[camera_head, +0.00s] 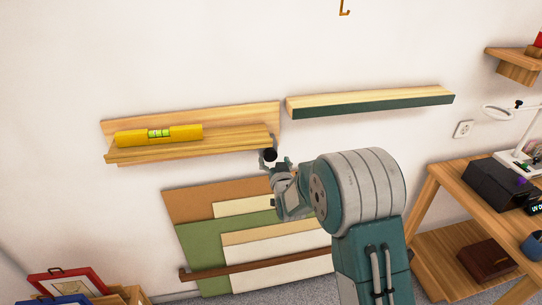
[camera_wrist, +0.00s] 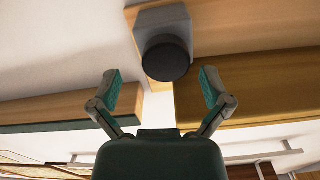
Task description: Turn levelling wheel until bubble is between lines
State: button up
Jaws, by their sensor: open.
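A yellow spirit level (camera_head: 187,132) lies on the wooden ledge (camera_head: 240,137) at the left of the wall. Its green vial (camera_head: 159,133) shows dark lines, but the bubble is too small to place against them. The levelling wheel, a round black knob (camera_head: 270,154), sits at the ledge's right end. In the wrist view the wheel (camera_wrist: 167,60) projects from a grey block (camera_wrist: 160,18). My gripper (camera_wrist: 160,80) is open, its two green-padded fingers on either side of the wheel's near end, with gaps on both sides. In the head view my gripper (camera_head: 277,168) is just below the wheel.
A second shelf with a green front edge (camera_head: 372,103) hangs to the right of the ledge. Coloured boards (camera_head: 200,245) lean against the wall below. A wooden desk (camera_head: 450,180) with a black box (camera_head: 497,183) and a lamp stands at right. A red frame (camera_head: 95,281) is at lower left.

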aim_at(269, 157)
jog(key=shift+x, duration=1)
jog(key=shift+w+a, duration=0.15)
jog(key=shift+w, duration=0.05)
jog(key=shift+a+f, duration=0.1)
jog(key=shift+a, duration=0.4)
jog(key=shift+d, duration=0.35)
jog(key=c, duration=1.2)
jog(key=shift+o, duration=0.2)
jog(key=m, duration=0.5)
jog(key=shift+m, duration=0.4)
jog(key=m, duration=0.4)
jog(key=shift+m, duration=0.4)
